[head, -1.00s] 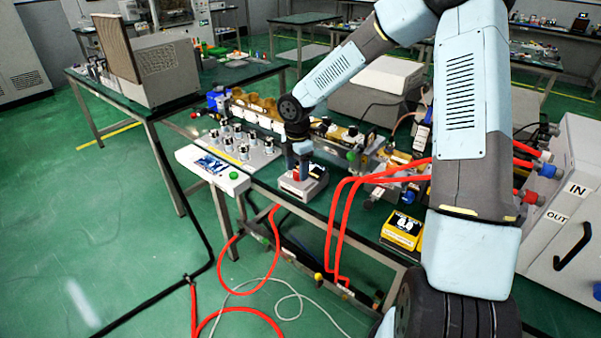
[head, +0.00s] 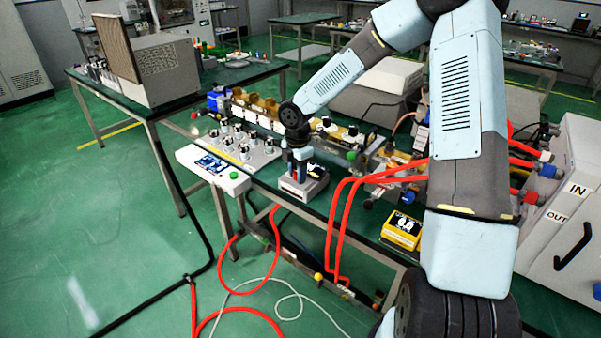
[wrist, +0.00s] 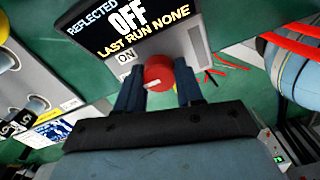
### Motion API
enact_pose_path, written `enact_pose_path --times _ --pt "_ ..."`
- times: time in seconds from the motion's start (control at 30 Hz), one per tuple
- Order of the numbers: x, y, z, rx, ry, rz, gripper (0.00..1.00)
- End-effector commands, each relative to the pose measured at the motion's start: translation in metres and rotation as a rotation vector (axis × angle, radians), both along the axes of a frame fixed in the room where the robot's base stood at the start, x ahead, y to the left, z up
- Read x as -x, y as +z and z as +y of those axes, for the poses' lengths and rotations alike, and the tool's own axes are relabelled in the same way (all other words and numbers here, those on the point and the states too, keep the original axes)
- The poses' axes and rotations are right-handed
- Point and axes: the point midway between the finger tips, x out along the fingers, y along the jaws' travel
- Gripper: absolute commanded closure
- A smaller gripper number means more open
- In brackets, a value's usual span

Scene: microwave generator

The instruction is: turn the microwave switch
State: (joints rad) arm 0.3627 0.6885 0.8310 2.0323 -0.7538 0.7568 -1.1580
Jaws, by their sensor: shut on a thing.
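The microwave switch is a round red knob (wrist: 158,73) with a pale mark, on a grey box (head: 302,186) at the table's front edge. In the wrist view the box's screen (wrist: 130,25) reads "REFLECTED", "OFF" and "LAST RUN NONE", and an "ON" label (wrist: 125,56) sits left of the knob. My gripper (wrist: 160,84) is shut on the red knob, one dark blue finger on each side. In the head view my gripper (head: 299,172) points down over the box and hides most of the knob.
A white panel with a green button (head: 233,175) and several knobs (head: 240,137) stand left of the box. Red hoses (head: 345,200) run close on the right. A yellow box (head: 402,230) sits further right. The floor at left is mostly open.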

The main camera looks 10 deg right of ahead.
Motion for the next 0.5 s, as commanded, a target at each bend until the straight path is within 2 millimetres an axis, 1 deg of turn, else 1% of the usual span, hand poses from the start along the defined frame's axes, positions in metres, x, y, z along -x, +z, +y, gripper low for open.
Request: enact_pose_path --times 0.03,0.1,0.13,0.2,0.37,0.5 --pt "-0.001 0.000 0.001 -0.001 0.001 -0.002 0.86" --pt "-0.001 0.000 0.001 -0.001 0.001 -0.002 0.93" --pt "-0.001 0.001 -0.014 -0.002 -0.003 -0.003 0.95" --pt "-0.001 0.000 -0.006 -0.001 -0.002 -0.002 0.96" --pt "0.000 0.000 0.000 0.000 -0.023 0.000 0.95" --pt "0.000 0.000 0.002 -0.001 -0.075 0.000 0.95"
